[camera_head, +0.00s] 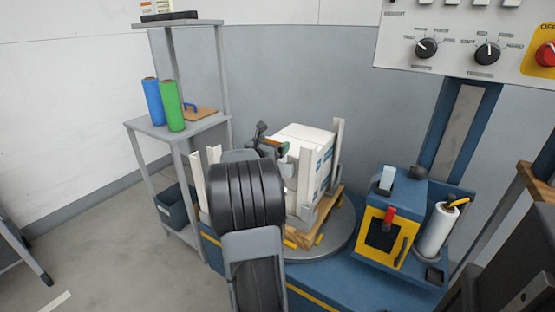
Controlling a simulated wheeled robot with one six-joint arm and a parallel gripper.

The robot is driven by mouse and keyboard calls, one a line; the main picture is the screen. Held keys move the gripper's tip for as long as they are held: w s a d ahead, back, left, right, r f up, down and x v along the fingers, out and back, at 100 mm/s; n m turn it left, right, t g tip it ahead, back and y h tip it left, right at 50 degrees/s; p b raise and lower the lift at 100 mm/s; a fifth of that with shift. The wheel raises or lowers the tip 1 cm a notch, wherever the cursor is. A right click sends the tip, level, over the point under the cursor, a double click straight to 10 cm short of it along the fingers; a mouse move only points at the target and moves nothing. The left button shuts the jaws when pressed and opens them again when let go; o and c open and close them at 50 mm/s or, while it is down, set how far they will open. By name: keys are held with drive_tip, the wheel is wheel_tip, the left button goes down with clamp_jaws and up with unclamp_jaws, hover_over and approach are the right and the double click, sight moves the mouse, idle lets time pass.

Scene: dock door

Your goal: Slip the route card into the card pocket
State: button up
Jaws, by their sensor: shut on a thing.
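My arm reaches over the middle of the view and hides much behind it. My gripper (270,146) shows as a small dark shape beyond the arm, in front of the white carton (307,137). It is shut on a thin piece with orange and green showing, which seems to be the route card; only a small part shows. The carton stands upright on a wooden pallet (325,208) on a round grey turntable (338,235), between pale corner posts. I cannot make out the card pocket; my arm may hide it. I cannot tell whether the card touches anything.
A grey shelf (160,128) at left holds blue and green rolls (154,102) and a brown board. At right, a yellow-fronted box (385,238) and a white roll (437,230) sit on the blue base. A control panel (455,45) hangs at upper right. Open floor lies lower left.

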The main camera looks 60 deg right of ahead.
drive_tip(key=f+b, duration=0.2)
drive_tip(key=f, duration=0.1)
drive_tip(key=d+f+b, duration=0.1)
drive_tip(key=f, duration=0.1)
drive_tip(key=shift+s+d+f+b, duration=0.1)
drive_tip(key=shift+s+b, duration=0.2)
drive_tip(key=shift+c, duration=0.4)
drive_tip(key=shift+s+d, duration=0.1)
drive_tip(key=o, duration=0.5)
drive_tip(key=shift+o, duration=0.7)
